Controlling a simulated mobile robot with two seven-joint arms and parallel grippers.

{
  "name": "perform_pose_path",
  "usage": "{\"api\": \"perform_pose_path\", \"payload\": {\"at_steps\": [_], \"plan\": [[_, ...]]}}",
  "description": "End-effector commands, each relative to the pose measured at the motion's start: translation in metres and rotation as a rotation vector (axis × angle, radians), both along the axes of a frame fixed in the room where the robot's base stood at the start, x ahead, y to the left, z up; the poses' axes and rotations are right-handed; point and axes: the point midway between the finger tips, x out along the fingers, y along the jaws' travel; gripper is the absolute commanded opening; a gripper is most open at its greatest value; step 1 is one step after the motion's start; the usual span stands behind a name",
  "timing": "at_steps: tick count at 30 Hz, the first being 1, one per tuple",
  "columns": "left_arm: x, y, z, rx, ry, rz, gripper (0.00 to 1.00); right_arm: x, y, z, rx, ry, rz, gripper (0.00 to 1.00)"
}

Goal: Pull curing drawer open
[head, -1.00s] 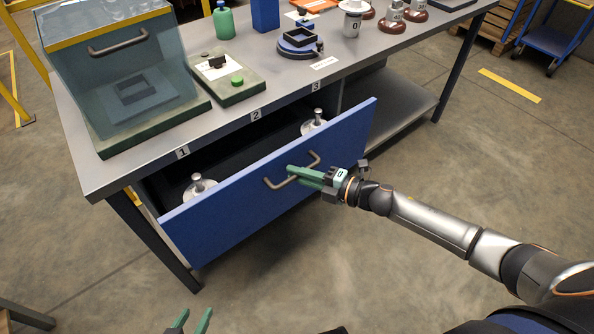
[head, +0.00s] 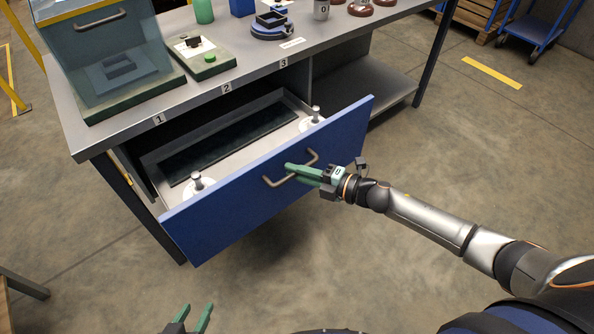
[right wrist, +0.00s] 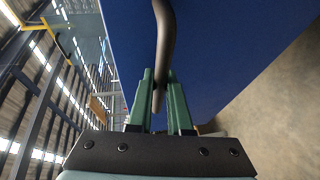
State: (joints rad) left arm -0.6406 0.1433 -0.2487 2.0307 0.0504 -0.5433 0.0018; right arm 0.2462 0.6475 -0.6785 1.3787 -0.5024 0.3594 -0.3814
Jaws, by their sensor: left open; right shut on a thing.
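The curing drawer (head: 240,205) has a blue front and hangs well out from under the grey workbench. Its inside shows a light tray with a dark recess and a white metal-topped piece near each front corner. My right gripper (head: 292,170) is shut on the drawer's bar handle (head: 277,182). In the right wrist view the handle (right wrist: 163,50) runs between the two green fingers (right wrist: 160,95), in front of the blue drawer front (right wrist: 220,50). My left gripper (head: 197,318) is open and empty at the bottom edge of the head view, apart from the drawer.
A blue cart (head: 535,25) stands far right. The floor before the drawer is clear.

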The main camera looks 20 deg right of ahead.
Motion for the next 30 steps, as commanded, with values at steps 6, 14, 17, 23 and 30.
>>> {"api": "perform_pose_path", "payload": {"at_steps": [6,14,17,23,30], "plan": [[0.0006,-0.0001,0.0004,0.0,-0.001,0.0,0.5,0.0002,-0.0005,-0.0001,-0.001,-0.001,-0.001,0.0],[0.0009,0.0,0.0004,0.0,-0.002,0.0,0.5,0.0003,-0.0005,0.0,0.0,0.0,-0.001,0.0],[0.0009,0.0,0.0005,0.0,-0.002,0.0,0.5,0.0003,-0.0005,0.0001,0.0,0.0,-0.001,0.29],[0.001,0.0001,0.0006,0.0,-0.002,0.0,0.5,0.0002,-0.0003,0.0002,0.0,0.0,-0.001,0.47],[0.0011,0.0002,0.0009,0.001,-0.002,0.0,0.5,-0.0006,-0.0012,0.0004,0.0,0.0,-0.001,0.47]]}}
